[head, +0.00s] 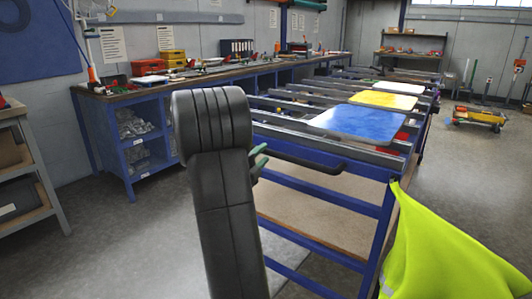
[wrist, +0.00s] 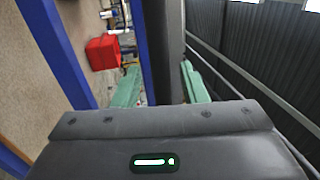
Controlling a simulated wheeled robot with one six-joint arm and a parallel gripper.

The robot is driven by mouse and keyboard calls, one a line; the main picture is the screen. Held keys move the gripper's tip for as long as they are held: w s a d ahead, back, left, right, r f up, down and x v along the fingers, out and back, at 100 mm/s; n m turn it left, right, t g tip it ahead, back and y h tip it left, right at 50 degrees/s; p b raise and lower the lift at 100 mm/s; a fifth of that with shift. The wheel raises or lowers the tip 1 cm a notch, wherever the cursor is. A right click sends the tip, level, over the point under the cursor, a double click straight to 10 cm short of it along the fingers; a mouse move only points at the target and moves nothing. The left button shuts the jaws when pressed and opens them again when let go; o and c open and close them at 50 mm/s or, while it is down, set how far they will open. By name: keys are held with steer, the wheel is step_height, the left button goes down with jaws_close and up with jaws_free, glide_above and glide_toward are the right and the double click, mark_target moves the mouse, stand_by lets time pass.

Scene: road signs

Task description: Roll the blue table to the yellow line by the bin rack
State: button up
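The blue table (head: 375,210) has a blue frame, a lower wooden shelf and dark rails on top. Blue, yellow and white sign plates lie on the rails. A black handle (head: 305,160) runs along its near end. My gripper (head: 259,160) is at the handle's left part, largely hidden by my arm. In the wrist view, the green fingers of my gripper (wrist: 160,88) stand apart, with the dark handle bar (wrist: 170,45) between them. A gap shows at the left finger; contact at the right one is unclear. No yellow line is visible.
A rack with bins (head: 28,165) stands at the left edge. A long blue workbench (head: 105,140) lines the wall. A yellow-green vest (head: 440,250) hangs at the table's near right corner. A low yellow cart (head: 478,117) is far right. Grey floor is clear at left.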

steer(key=shift+x, duration=1.35)
jaws_close()
steer(key=shift+s, duration=0.1)
